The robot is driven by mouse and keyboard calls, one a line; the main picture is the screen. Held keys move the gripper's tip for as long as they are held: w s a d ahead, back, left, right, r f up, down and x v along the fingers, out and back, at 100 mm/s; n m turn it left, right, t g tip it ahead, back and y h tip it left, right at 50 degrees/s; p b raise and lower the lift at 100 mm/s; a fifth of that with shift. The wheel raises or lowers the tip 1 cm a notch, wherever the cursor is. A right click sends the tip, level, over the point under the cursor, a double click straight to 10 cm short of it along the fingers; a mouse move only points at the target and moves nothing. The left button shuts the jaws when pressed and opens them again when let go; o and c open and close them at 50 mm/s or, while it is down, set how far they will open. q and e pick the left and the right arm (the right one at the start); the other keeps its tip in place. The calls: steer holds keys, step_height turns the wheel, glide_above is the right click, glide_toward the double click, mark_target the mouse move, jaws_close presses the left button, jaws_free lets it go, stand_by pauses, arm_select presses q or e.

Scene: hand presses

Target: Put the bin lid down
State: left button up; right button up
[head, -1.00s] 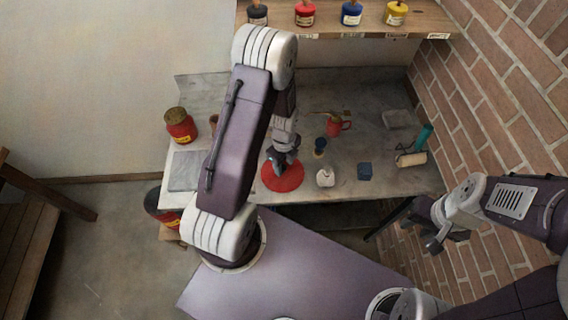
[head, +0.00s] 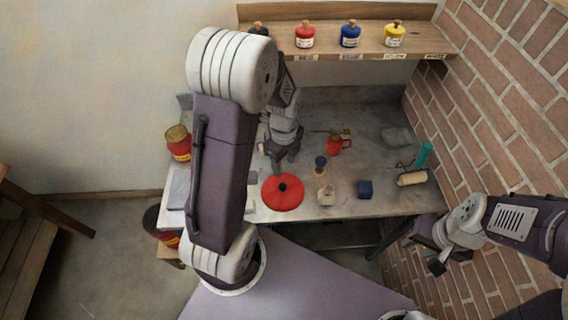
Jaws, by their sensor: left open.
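The red round lid (head: 283,199) with a dark knob in its middle lies flat at the front edge of the grey worktable (head: 345,195). My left gripper (head: 277,162) is open and empty, just behind the lid and apart from its knob. Part of my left arm stands in front of the table's left side. A dark and red bin (head: 163,232) stands low beside the table's left end, partly hidden by my arm. My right gripper (head: 437,264) hangs clear of the table at the right; its jaw opening is too unclear to judge.
Near the lid stand a small bottle (head: 320,163), a pale block-like item (head: 326,195) and a dark blue cube (head: 365,189). A red mug (head: 335,145) is farther back. A red jar (head: 178,143) is at left. A shelf (head: 430,42) of inks and a brick wall (head: 500,110) bound the space.

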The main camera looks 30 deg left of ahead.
arm_select(q)
steer(key=s+d+r+n, duration=0.1)
steer(key=s+n, duration=0.3)
steer(key=n, duration=0.6)
steer(key=s+d+r+n+t, duration=0.1)
steer(key=s+d+r+n, duration=0.1)
steer(key=n, duration=0.8)
steer(key=shift+s+d+r+n, duration=0.15)
steer(key=shift+s+d+n, duration=0.25)
steer(key=shift+s+d, duration=0.6)
steer(key=shift+s+a, duration=0.1)
